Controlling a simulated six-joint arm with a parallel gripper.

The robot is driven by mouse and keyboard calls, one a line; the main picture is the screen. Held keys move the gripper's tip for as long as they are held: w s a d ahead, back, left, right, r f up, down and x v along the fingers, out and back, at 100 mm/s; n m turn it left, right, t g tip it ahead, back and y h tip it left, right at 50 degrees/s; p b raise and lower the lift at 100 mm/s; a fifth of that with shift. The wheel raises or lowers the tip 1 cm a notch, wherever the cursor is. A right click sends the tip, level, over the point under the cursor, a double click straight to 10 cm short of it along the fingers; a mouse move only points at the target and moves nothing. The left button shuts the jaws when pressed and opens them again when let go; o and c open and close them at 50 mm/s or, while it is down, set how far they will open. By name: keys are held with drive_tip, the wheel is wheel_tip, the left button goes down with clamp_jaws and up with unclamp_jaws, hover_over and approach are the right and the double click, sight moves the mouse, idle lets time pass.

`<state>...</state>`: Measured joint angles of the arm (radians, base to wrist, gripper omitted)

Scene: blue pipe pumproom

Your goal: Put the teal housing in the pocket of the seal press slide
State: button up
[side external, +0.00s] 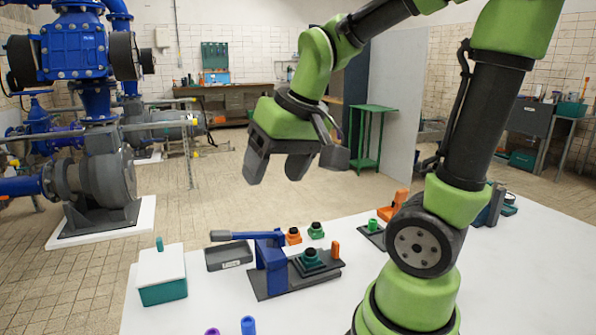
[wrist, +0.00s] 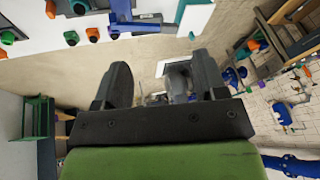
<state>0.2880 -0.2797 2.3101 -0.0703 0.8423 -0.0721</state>
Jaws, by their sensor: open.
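The teal housing (side external: 311,259), with a black top, sits upright at the pocket of the seal press slide (side external: 328,268). I cannot tell how deep it sits. The blue seal press (side external: 271,257) stands just left of it, its lever pointing left. In the wrist view the teal housing (wrist: 80,7) is at the top edge, partly cut off, beside the blue press (wrist: 124,18). My gripper (side external: 275,176) is open and empty, high above the table and well apart from the housing. Its two fingers (wrist: 162,82) also show spread in the wrist view.
An orange housing (side external: 293,236) and a green housing (side external: 316,230) stand behind the press. A grey tray (side external: 228,258) lies left of it, under the lever. A white-lidded teal box (side external: 162,275) stands farther left. An orange peg (side external: 336,250) stands at the slide's right end. The front table is mostly clear.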

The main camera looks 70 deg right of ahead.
drive_tip(key=s+a+r+n+t+y, duration=0.2)
drive_tip(key=s+a, duration=0.4)
drive_tip(key=a, duration=0.1)
drive_tip(key=shift+r+t, duration=0.3)
drive_tip(key=shift+r, duration=0.05)
